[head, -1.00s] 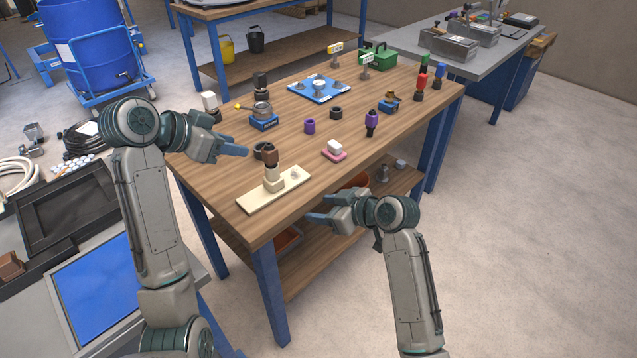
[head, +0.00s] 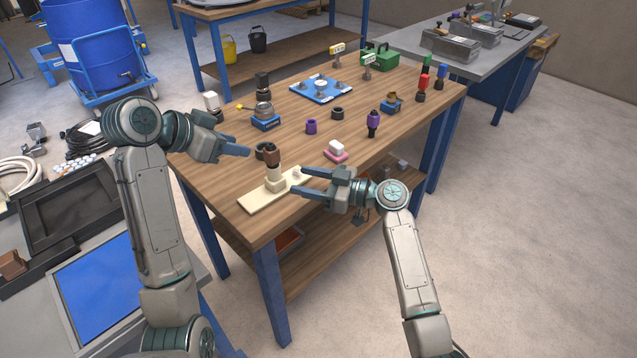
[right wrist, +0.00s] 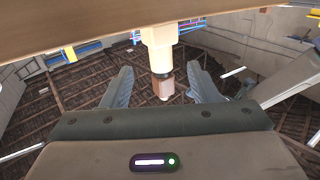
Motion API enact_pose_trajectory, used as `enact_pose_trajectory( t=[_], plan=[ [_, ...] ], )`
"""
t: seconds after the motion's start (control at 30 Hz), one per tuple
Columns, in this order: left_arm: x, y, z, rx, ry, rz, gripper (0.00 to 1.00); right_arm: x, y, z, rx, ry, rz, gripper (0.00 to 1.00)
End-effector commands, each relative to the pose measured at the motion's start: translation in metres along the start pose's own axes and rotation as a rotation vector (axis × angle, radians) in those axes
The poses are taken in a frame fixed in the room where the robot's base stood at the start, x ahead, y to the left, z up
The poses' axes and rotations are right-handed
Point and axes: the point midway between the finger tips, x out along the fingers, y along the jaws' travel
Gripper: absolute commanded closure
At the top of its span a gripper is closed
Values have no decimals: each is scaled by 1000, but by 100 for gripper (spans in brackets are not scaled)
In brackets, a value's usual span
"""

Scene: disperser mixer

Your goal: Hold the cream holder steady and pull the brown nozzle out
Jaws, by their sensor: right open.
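The cream holder (head: 274,185) stands upright on a cream base plate (head: 256,200) near the front left of the wooden table. The brown nozzle (head: 272,156) sits upright in its top, with a dark ring below the brown part. In the right wrist view, the holder (right wrist: 158,37) and the nozzle (right wrist: 162,86) appear upside down, ahead of and between my fingers. My right gripper (head: 296,180) is open beside the holder, to its right, and grips nothing; it also shows in the right wrist view (right wrist: 163,88). My left gripper (head: 247,152) is empty, left of the nozzle; its finger gap is unclear.
A pink block with a white top (head: 336,151), a purple ring (head: 311,127) and a purple nozzle (head: 373,122) stand to the right. A blue stand (head: 265,119) is behind. The table's front edge is close.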

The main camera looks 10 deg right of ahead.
Motion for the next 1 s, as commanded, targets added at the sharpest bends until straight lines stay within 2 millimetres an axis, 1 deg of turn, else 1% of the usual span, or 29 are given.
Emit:
enact_pose_trajectory(
  t=[0.03,0.2,0.4,0.6,0.83,0.87,1.0],
  plan=[
    [0,0,0,0,0,0,64,11,0,-1,2,4,-1,46],
    [0,0,0,0,0,0,64,42,0,-1,1,2,0,46],
    [0,0,0,0,0,0,64,69,0,-1,1,2,0,46],
    [0,0,0,0,0,0,64,79,0,0,0,-1,0,46],
    [0,0,0,0,0,0,64,79,0,0,0,-1,0,46],
    [0,0,0,0,0,0,64,79,0,0,0,-1,0,48],
    [0,0,0,0,0,0,64,79,0,0,0,-1,0,75]
  ],
)
